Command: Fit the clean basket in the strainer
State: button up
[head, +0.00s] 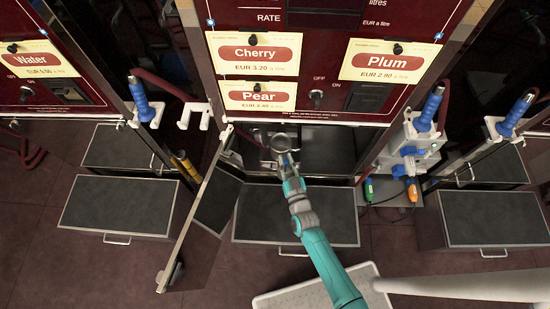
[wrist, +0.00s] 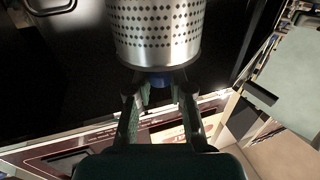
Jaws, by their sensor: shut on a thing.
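The clean basket (wrist: 157,32) is a shiny perforated metal cylinder at the top middle of the wrist view. In the head view, the basket (head: 281,142) is a small grey round shape at the mouth of the middle pump's opening. My gripper (wrist: 158,86) is shut on a blue part below the basket's solid base band. In the head view, my gripper (head: 287,160) reaches into the open cabinet (head: 330,148) under the Cherry and Pear signs. I cannot make out the strainer; the cabinet inside is dark and partly hidden by the basket and my arm.
The cabinet door (head: 196,210) stands open left of my arm. A dark-topped step (head: 325,215) lies below the opening. Blue nozzles (head: 430,107) and a white device (head: 410,145) are at the right. A pale tray (head: 310,293) lies at the bottom.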

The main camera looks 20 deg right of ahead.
jog(key=w+d+f, duration=0.1)
jog(key=w+d, duration=0.2)
jog(key=w, duration=1.2)
jog(key=shift+w+h, duration=0.3)
jog(key=shift+w, duration=0.05)
dwell(0.7)
jog(key=shift+s+f, duration=0.1)
jog(key=shift+s, duration=0.1)
dwell(0.5)
jog(key=o, duration=0.9)
jog(key=shift+o, duration=0.2)
jog(key=s, duration=1.2)
jog(key=shift+a, duration=0.4)
